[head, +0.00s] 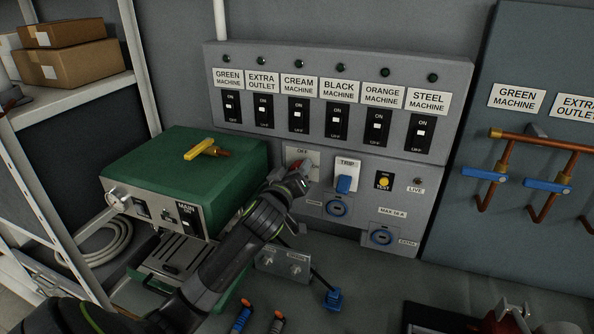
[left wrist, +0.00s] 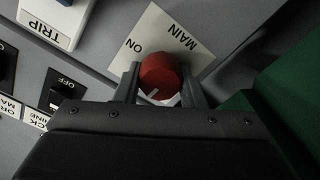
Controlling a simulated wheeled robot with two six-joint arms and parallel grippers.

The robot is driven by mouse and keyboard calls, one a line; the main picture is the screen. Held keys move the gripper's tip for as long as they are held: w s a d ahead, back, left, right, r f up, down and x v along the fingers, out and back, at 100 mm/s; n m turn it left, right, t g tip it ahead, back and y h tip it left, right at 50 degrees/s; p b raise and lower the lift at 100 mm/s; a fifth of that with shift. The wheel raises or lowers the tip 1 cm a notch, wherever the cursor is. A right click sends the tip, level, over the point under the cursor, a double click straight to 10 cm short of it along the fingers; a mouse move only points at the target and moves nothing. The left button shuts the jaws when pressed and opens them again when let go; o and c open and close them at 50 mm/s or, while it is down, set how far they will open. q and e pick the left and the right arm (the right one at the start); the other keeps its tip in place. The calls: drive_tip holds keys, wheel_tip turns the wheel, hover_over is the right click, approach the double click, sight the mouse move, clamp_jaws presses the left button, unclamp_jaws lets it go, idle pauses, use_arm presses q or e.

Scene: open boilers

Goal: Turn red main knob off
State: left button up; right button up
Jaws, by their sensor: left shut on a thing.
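The red main knob (left wrist: 160,74) sits on a pale plate (left wrist: 205,52) in the left wrist view. The plate's words MAIN and ON show upside down. A white mark on the knob points down and left in that view, away from the word ON. My left gripper (left wrist: 160,88) has one finger on each side of the knob and is shut on it. In the head view my left gripper (head: 299,180) is at the plate on the grey panel (head: 345,205) and mostly covers the knob. My right gripper is not in view.
Labelled black switches (head: 298,114) line the panel above. A TRIP switch (head: 345,178) and blue sockets (head: 337,206) are close on the right.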

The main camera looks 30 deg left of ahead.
use_arm(q)
drive_tip(key=shift+f+n, duration=0.1)
drive_tip(key=shift+n, duration=0.4)
drive_tip(key=o, duration=1)
drive_tip(key=b+v, duration=0.2)
drive_tip(key=v, duration=1.5)
drive_tip(key=shift+s+a, duration=0.1)
drive_tip(key=shift+s, duration=0.15)
